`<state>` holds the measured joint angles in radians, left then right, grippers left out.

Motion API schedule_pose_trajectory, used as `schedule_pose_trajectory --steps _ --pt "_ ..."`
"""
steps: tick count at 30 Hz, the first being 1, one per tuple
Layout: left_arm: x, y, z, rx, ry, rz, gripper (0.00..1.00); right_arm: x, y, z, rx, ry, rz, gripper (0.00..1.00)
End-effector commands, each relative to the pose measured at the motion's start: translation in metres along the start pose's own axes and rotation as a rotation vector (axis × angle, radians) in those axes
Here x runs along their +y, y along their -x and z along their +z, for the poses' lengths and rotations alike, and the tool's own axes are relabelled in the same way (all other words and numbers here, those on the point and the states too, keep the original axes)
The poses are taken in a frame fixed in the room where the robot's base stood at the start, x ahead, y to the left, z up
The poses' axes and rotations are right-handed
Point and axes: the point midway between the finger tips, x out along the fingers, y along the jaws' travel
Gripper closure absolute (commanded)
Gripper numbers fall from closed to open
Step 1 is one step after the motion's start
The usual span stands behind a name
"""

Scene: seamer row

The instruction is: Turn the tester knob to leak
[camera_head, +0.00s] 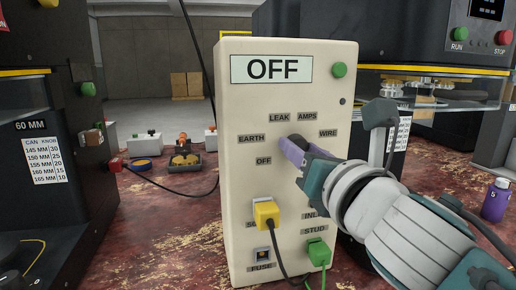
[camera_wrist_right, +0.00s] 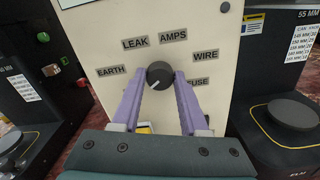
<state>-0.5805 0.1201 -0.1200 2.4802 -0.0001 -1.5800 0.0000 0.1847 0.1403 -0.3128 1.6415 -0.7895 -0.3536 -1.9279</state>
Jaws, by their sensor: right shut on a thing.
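The cream tester (camera_head: 240,110) stands upright in the middle of the head view, and its display (camera_head: 271,69) reads OFF. The dark round knob (camera_wrist_right: 159,73) sits on its front panel, ringed by labels. The LEAK label (camera_wrist_right: 135,43) is above and left of the knob; EARTH, AMPS and WIRE also show. A light pointer mark on the knob seems to face down and left, toward OFF. My right gripper (camera_head: 291,146) has its purple fingers shut on the knob, one on each side. In the head view they mostly hide it. My left gripper is out of view.
A yellow plug (camera_head: 266,213) and a green plug (camera_head: 317,252) with cables sit low on the panel. A green button (camera_head: 340,69) is at upper right. Dark machines stand on both sides. A purple bottle (camera_head: 495,200) is at far right.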

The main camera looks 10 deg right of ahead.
Motion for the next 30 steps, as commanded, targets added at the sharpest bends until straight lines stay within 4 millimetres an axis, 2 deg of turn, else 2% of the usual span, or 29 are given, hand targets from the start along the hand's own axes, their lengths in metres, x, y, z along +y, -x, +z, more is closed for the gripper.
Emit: schedule_pose_trajectory --steps 2,11,17,30 --pt "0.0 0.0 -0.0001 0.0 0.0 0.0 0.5 0.0 0.0001 0.0 0.0 0.0 0.0 1.0" --pt "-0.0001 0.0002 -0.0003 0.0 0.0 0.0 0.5 0.0 0.0001 0.0 0.0 -0.011 0.0 1.0" --pt "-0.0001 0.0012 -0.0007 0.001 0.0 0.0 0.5 0.0 0.0001 0.0001 0.0 -0.077 0.0 1.0" --pt "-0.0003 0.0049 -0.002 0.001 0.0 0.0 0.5 0.0 0.0001 0.0004 0.0 -0.442 0.001 1.0"
